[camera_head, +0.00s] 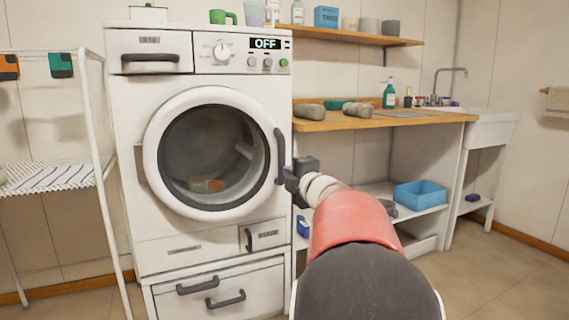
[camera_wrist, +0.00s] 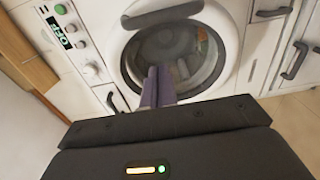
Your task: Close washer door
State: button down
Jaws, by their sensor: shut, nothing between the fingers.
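The white washer (camera_head: 125,210) stands at the left centre, its display reading OFF. Its round door (camera_head: 165,195) has a white ring and dark glass, with a hinge at the left and a dark handle (camera_head: 280,157) at the right. The door looks flush or nearly flush with the front; I cannot tell whether a small gap remains. My gripper (camera_head: 291,182) is beside the lower end of the handle; contact is unclear. In the wrist view my gripper's fingers (camera_wrist: 158,88) are together and empty in front of the door (camera_wrist: 226,40), with the handle (camera_wrist: 162,14) beyond them.
A wooden counter (camera_head: 430,118) with bottles and stones is right of the washer, above a shelf with a blue bin (camera_head: 420,195). A white drying rack (camera_head: 98,130) stands at the left. Drawers (camera_head: 255,290) sit below the washer. Floor at the right is clear.

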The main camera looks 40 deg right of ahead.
aim_at(282, 160)
jog(key=x, duration=0.3)
jog(key=d+x, duration=0.1)
jog(key=x, duration=0.3)
jog(key=d+p+x, duration=0.1)
jog(key=x, duration=0.2)
jog(key=shift+w+d, duration=0.4)
jog(key=shift+d, duration=0.1)
